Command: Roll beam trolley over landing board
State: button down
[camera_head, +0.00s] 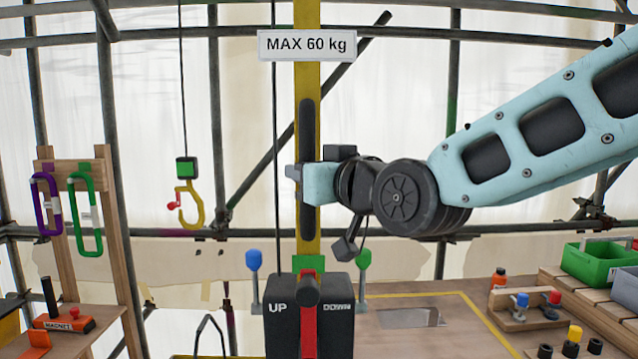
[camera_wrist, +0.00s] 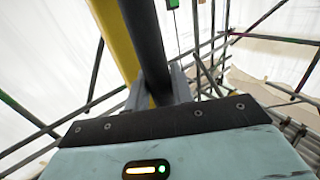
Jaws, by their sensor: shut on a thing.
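My gripper (camera_head: 298,172) is shut on a long black upright bar (camera_head: 307,112) in front of a yellow post (camera_head: 308,78). In the wrist view, the grey fingers of my gripper (camera_wrist: 158,88) stand on both sides of the black bar (camera_wrist: 146,35), beside the yellow post (camera_wrist: 112,35). A yellow hook (camera_head: 190,207) with a red tip hangs empty under a green block (camera_head: 186,170) on a cable at left. The beam trolley itself is not clearly visible. A wooden board with a yellow outline (camera_head: 440,325) lies at lower right; I cannot tell whether it is the landing board.
A black box marked UP and DOWN (camera_head: 283,335) with a red lever stands front centre, between a blue-topped and a green-topped lever. Purple (camera_head: 40,205) and green carabiners (camera_head: 85,215) hang at left. Scaffold tubes surround the area.

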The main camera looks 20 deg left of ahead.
jog(key=shift+s+a, duration=0.2)
jog(key=c, duration=1.3)
grip_release()
jog(key=shift+a, duration=0.15)
jog(key=shift+o, duration=0.2)
jog(key=shift+w, duration=0.1)
jog(key=b+v, duration=0.4)
jog(key=v, duration=1.3)
jog(key=shift+d, duration=0.25)
jog(key=shift+f, duration=0.1)
